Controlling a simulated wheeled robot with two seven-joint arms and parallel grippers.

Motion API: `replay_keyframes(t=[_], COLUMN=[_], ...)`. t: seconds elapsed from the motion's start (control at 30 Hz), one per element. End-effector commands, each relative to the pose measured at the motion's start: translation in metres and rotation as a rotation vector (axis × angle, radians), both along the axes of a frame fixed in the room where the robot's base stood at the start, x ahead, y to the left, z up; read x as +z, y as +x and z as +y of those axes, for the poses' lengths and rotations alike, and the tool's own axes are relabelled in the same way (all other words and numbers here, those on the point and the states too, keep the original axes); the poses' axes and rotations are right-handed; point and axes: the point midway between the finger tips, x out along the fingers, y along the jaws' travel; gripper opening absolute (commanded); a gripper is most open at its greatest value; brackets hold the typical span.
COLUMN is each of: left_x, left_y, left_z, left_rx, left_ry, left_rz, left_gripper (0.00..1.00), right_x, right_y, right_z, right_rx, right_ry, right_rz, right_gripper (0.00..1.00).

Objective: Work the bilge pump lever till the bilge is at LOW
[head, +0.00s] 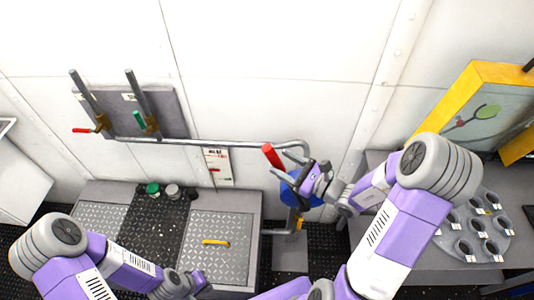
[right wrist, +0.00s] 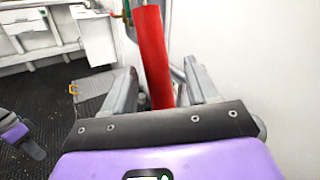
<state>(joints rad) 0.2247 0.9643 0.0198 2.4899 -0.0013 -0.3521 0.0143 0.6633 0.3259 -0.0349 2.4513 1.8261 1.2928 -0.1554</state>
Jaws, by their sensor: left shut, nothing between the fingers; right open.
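The pump lever has a red handle (head: 272,156), tilted up to the left above the blue pump body (head: 289,189). My right gripper (head: 294,165) is open beside the handle in the head view. In the right wrist view the red handle (right wrist: 154,55) shows upright between the two open fingers (right wrist: 160,88); I cannot tell whether they touch it. A white gauge plate (head: 217,166) with small red marks hangs on the wall left of the pump; its reading is too small to make out. My left gripper (head: 194,284) is shut and empty, low over the deck.
A grey pipe (head: 210,142) runs to the pump. Below is a plated platform (head: 222,225) with a yellow handle (head: 215,242). A bench with a holed tray (head: 470,262) stands right.

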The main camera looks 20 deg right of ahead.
Motion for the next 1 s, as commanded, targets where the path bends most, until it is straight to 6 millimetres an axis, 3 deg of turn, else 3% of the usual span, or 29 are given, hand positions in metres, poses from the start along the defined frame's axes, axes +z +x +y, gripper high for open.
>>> replay_keyframes(t=[0.3, 0.7, 1.0], left_x=[-0.003, -0.003, -0.003], left_y=[-0.001, 0.000, -0.001], left_z=[0.000, 0.000, 0.000], left_rx=[0.000, 0.000, 0.000], left_ry=[0.000, 0.000, 0.000], left_rz=[0.001, 0.001, 0.001], left_gripper=[0.00, 0.00, 0.00], right_x=[-0.001, -0.001, -0.001], right_y=[0.039, 0.047, 0.047], right_z=[0.027, 0.031, 0.031], right_rx=[0.005, 0.003, 0.003], right_ry=[-0.001, -0.001, -0.001], right_rz=[0.002, 0.004, 0.004], right_gripper=[0.58, 0.58, 0.12])
